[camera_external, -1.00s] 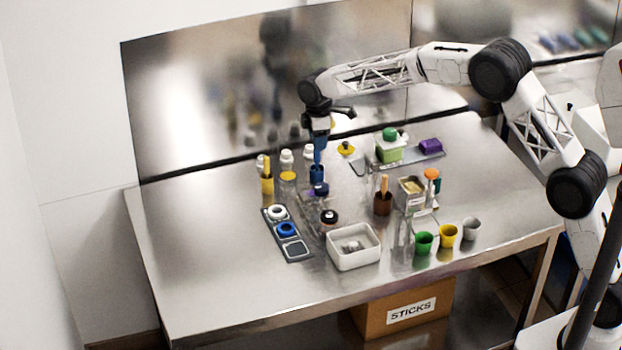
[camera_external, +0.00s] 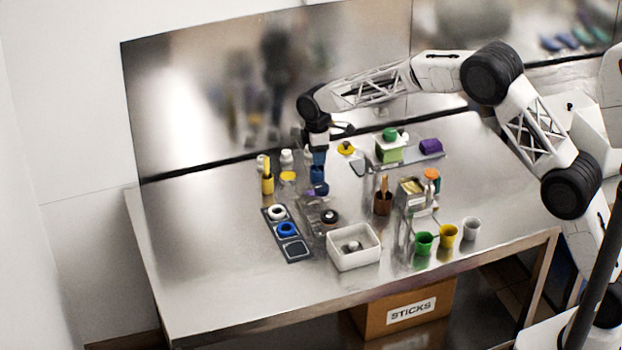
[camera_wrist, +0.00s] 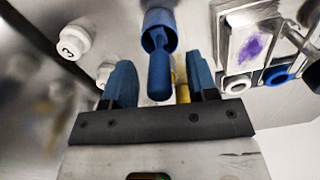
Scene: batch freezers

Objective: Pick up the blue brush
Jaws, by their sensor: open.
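The blue brush (camera_wrist: 160,76) stands in a blue cup (camera_wrist: 157,18) in the wrist view, its handle end towards my camera. My gripper (camera_wrist: 161,66) is open, with one blue finger on each side of the handle and a gap visible on both sides. In the external view my gripper (camera_external: 318,157) points down directly over the blue cup (camera_external: 319,188), towards the back of the steel table. There the brush is hard to tell apart from the blue fingers. The brush's lower end is hidden in the cup.
A yellow cup with a yellow brush (camera_external: 267,182) stands just left, with white bottles (camera_external: 286,159) behind. A brown cup (camera_external: 383,204), a white bin (camera_external: 353,248) and a tray with coloured rings (camera_external: 287,230) are nearby. The table's front left (camera_external: 210,285) is clear.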

